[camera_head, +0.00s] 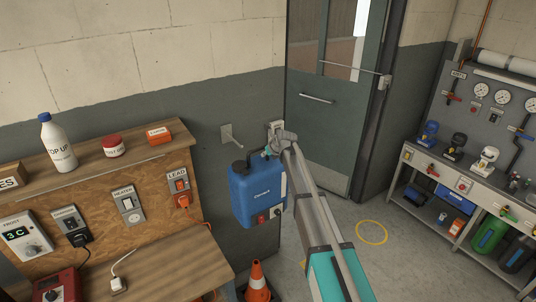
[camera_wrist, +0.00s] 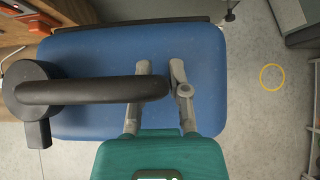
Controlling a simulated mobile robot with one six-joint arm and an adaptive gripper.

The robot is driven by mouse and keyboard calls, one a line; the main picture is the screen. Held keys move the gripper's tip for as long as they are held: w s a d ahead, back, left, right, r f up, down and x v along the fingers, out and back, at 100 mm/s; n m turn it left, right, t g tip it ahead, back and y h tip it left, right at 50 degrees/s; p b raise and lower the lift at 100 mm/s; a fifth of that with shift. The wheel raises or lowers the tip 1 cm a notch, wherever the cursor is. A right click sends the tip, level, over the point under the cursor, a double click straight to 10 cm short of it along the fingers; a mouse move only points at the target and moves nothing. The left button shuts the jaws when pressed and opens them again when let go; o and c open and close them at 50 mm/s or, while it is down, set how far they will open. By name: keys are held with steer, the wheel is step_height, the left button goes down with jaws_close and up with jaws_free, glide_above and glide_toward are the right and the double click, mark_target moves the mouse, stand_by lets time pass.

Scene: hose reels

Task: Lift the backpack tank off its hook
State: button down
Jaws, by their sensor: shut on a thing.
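The backpack tank (camera_head: 256,192) is blue, with a dark cap on top and a red switch low on its front. My gripper (camera_head: 274,147) is at its top and shut on its dark carrying handle. In the wrist view the black handle (camera_wrist: 85,91) runs between my gripper's fingers (camera_wrist: 161,70), above the tank's blue top (camera_wrist: 80,60). The grey wall hook (camera_head: 231,135) shows up and left of the tank, and its peg looks bare. The tank appears to hang from my gripper near the wall. Its back is hidden.
A wooden bench (camera_head: 150,262) with sockets and plugs stands close on the left. An orange cone (camera_head: 257,284) stands below the tank. A grey door (camera_head: 325,110) is behind. Free floor with a yellow ring (camera_head: 371,232) lies right, before a gauge bench (camera_head: 450,180).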

steer(key=s+d, duration=0.7)
steer(key=s, duration=0.3)
steer(key=shift+s, duration=0.3)
stand_by(2.5)
stand_by(0.4)
steer(key=shift+d, duration=0.1)
